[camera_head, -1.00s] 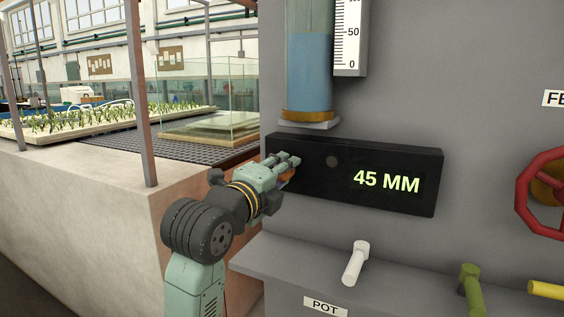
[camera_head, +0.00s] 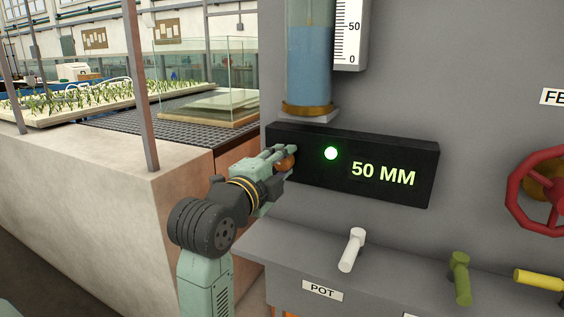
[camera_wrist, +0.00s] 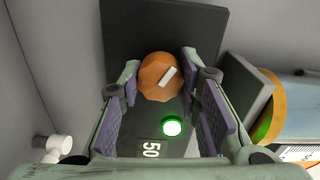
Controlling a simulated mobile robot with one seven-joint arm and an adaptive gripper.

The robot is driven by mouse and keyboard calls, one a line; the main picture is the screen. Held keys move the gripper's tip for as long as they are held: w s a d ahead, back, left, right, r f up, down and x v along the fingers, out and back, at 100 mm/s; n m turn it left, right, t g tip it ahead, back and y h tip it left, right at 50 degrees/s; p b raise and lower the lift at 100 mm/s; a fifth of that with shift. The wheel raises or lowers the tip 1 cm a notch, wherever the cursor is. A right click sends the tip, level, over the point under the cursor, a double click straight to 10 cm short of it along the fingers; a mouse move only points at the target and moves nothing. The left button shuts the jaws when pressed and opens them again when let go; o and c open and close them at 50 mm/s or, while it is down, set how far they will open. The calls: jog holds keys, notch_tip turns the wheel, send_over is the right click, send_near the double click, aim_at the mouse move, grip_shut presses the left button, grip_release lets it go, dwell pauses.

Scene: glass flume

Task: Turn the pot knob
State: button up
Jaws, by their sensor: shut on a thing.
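An orange scalloped knob (camera_wrist: 155,85) with a white pointer mark is on the black display box (camera_head: 405,150). In the head view, part of the knob (camera_head: 286,163) shows at the box's left end. My gripper (camera_head: 283,156) is shut on this knob; in the wrist view, its fingers (camera_wrist: 160,72) lie on opposite sides of it. The display reads "50 MM" in green digits (camera_head: 383,174). A round green lamp (camera_head: 331,153) on the box is lit; it also shows in the wrist view (camera_wrist: 171,127).
Above the box stands a blue-filled clear tube (camera_head: 309,65) beside a white scale (camera_head: 348,35). Below, a white handle (camera_head: 352,250) stands above a "POT" label (camera_head: 322,290), with a green handle (camera_head: 460,278) further right. A red handwheel (camera_head: 520,195) is at the right.

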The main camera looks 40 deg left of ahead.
jog(key=o, duration=1.1)
jog(key=shift+o, duration=0.2)
jog(key=shift+s, duration=0.1)
jog(key=v, duration=1.1)
jog(key=shift+s+d, duration=0.2)
jog(key=shift+s, duration=0.2)
